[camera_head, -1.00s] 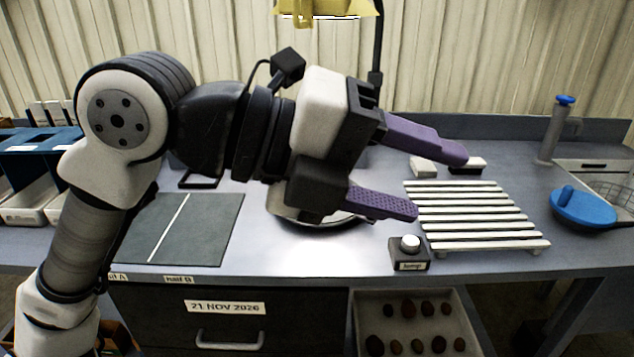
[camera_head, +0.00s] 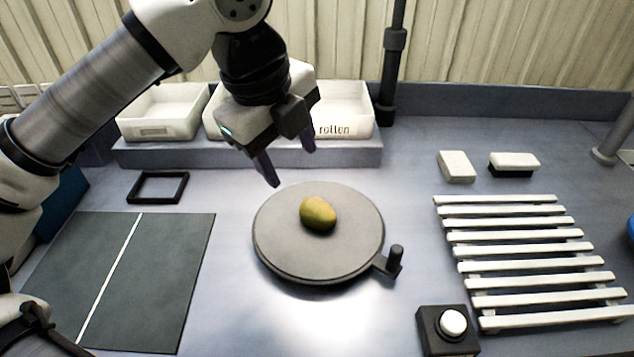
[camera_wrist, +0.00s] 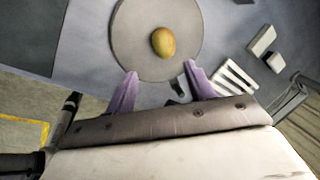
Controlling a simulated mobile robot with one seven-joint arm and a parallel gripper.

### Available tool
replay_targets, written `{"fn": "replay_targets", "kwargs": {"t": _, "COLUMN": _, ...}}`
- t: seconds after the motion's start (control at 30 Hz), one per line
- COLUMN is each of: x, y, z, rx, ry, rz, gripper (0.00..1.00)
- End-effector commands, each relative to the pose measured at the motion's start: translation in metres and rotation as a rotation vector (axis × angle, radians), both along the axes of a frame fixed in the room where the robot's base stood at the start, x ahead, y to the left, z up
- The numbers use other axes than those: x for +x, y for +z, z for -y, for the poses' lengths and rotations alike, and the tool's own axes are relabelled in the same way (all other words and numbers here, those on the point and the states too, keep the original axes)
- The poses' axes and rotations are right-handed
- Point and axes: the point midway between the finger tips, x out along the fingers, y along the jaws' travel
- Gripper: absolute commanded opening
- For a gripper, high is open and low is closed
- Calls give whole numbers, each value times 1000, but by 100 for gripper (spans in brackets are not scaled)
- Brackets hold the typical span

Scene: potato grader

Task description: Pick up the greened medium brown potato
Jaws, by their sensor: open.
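The potato (camera_head: 318,213) lies on the round grey turntable (camera_head: 285,255). It looks yellow-green with a browner side, and it is the only potato in view. My gripper (camera_head: 288,167) hangs above and behind the turntable, up and left of the potato in the head view. Its purple fingers are spread and nothing is between them. In the wrist view the potato (camera_wrist: 163,42) sits beyond the fingertips, roughly centred between the fingers (camera_wrist: 161,68), with a clear space between.
White bins, one labelled "rotten" (camera_head: 345,118), stand on a ledge behind. A slatted rack (camera_head: 525,250) and a button box (camera_head: 447,330) are at right. A dark handle (camera_head: 394,260) sticks out from the turntable. A dark divided mat (camera_head: 165,275) lies at left.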

Motion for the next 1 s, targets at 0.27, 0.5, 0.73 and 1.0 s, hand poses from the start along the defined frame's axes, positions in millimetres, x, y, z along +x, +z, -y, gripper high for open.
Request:
{"fn": "replay_targets", "kwargs": {"t": 0.27, "x": 4, "y": -21, "z": 4, "rx": -3, "ry": -2, "rz": -2, "gripper": 54}}
{"fn": "replay_targets", "kwargs": {"t": 0.5, "x": 13, "y": -65, "z": 13, "rx": -2, "ry": -3, "rz": -2, "gripper": 54}}
{"fn": "replay_targets", "kwargs": {"t": 0.73, "x": 16, "y": -83, "z": 17, "rx": -2, "ry": -2, "rz": 0, "gripper": 54}}
{"fn": "replay_targets", "kwargs": {"t": 1.0, "x": 21, "y": -116, "z": 28, "rx": -3, "ry": -3, "rz": -3, "gripper": 54}}
